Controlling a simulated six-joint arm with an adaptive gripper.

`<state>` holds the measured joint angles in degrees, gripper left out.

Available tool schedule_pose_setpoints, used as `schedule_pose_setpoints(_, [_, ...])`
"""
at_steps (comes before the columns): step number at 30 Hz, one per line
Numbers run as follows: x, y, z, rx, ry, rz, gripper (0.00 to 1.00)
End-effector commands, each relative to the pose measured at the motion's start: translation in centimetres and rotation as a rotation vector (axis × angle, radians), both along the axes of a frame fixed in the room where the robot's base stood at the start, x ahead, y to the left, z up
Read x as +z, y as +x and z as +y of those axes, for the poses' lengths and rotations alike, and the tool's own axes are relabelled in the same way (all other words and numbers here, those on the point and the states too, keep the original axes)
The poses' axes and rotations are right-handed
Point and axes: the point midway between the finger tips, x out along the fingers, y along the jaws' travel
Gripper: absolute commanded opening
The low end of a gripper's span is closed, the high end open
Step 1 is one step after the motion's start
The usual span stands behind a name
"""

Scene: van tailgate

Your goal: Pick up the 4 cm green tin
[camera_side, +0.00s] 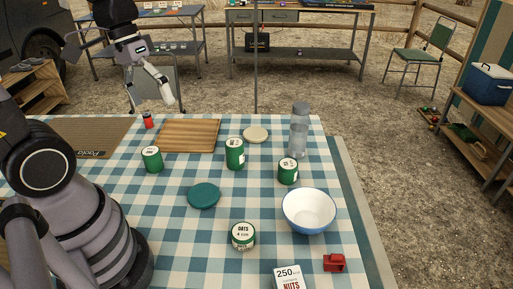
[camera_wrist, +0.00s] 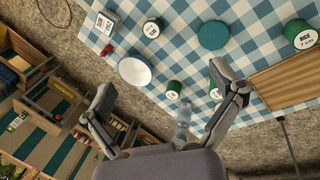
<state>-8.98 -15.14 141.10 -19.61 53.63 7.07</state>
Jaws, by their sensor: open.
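The green tin labelled OATS 4 cm (camera_side: 243,236) stands upright at the near middle of the table, a short tin with a pale lid. It also shows at the top of the wrist view (camera_wrist: 152,28). My gripper (camera_side: 155,100) is open and empty, above the far side of the table and well away from this tin. Its spread fingers show in the wrist view (camera_wrist: 162,82). Other green tins stand nearby: one at left (camera_side: 152,160), labelled RICE 7 cm in the wrist view (camera_wrist: 301,34), one at centre (camera_side: 235,154) and one near the bowl (camera_side: 288,171).
A blue-rimmed white bowl (camera_side: 309,211), a teal disc (camera_side: 204,196) and a NUTS box (camera_side: 289,278) surround the OATS tin with gaps. A red item (camera_side: 334,263) lies at right. A bottle (camera_side: 299,132), cutting board (camera_side: 189,136) and small red jar (camera_side: 148,120) stand farther back.

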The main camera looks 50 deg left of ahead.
Motion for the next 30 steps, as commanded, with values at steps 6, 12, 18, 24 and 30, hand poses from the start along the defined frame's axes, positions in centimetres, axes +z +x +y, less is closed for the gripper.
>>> schedule_pose_setpoints(6, [-6.2, 3.2, -0.7, 0.234, -0.294, 0.314, 0.93])
schedule_pose_setpoints(12, [-12.4, 5.5, -0.6, 0.506, -0.552, 0.534, 0.93])
schedule_pose_setpoints(18, [-19.7, 6.5, 0.0, 0.827, -0.78, 0.712, 0.93])
schedule_pose_setpoints(24, [-26.1, 6.0, 0.2, 1.107, -0.922, 0.826, 0.93])
schedule_pose_setpoints(30, [-28.9, 5.3, 0.0, 1.229, -0.967, 0.87, 0.93])
